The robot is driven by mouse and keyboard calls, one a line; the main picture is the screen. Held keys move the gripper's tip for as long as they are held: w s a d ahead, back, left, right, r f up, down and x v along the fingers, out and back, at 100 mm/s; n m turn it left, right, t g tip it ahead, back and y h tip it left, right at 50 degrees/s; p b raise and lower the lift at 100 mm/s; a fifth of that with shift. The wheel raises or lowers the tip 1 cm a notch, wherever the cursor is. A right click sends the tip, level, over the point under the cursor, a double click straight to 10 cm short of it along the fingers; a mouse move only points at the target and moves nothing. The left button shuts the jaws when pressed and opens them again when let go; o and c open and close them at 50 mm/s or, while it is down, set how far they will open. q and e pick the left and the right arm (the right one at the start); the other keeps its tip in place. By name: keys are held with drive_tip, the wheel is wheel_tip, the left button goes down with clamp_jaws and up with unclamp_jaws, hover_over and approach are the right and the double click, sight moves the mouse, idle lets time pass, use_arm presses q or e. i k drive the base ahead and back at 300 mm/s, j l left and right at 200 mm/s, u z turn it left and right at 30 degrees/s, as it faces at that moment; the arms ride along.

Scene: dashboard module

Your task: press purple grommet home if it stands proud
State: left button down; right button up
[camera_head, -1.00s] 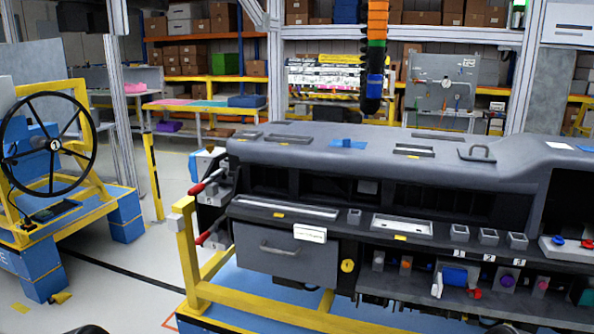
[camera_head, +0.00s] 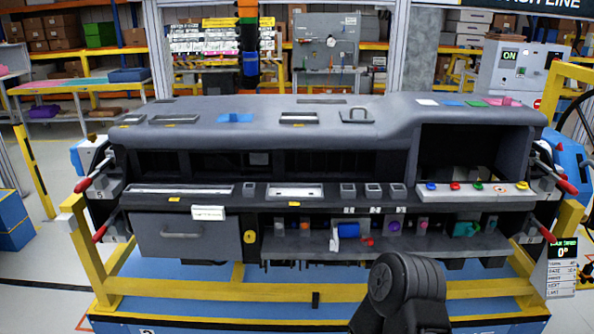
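A small round purple piece, which looks like the purple grommet (camera_head: 396,225), sits in the front of a grey block on the lower shelf of the dashboard module (camera_head: 300,137). It is right of centre, below the numbered square sockets. It is too small to tell whether it stands proud or sits flush. A dark rounded link of my own arm rises at the bottom, right of centre, below and in front of the shelf, apart from the grommet. The fingertips of neither gripper show.
A blue piece (camera_head: 348,230), a red piece (camera_head: 368,241), a pink-fronted block (camera_head: 423,223) and a teal piece (camera_head: 466,229) are on the same shelf. Coloured buttons (camera_head: 455,186) lie above. A yellow frame rail (camera_head: 200,292) crosses in front. Red-tipped levers (camera_head: 567,186) stick out at both ends.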

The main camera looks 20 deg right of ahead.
sight(395, 224)
drive_tip(key=z, duration=1.3)
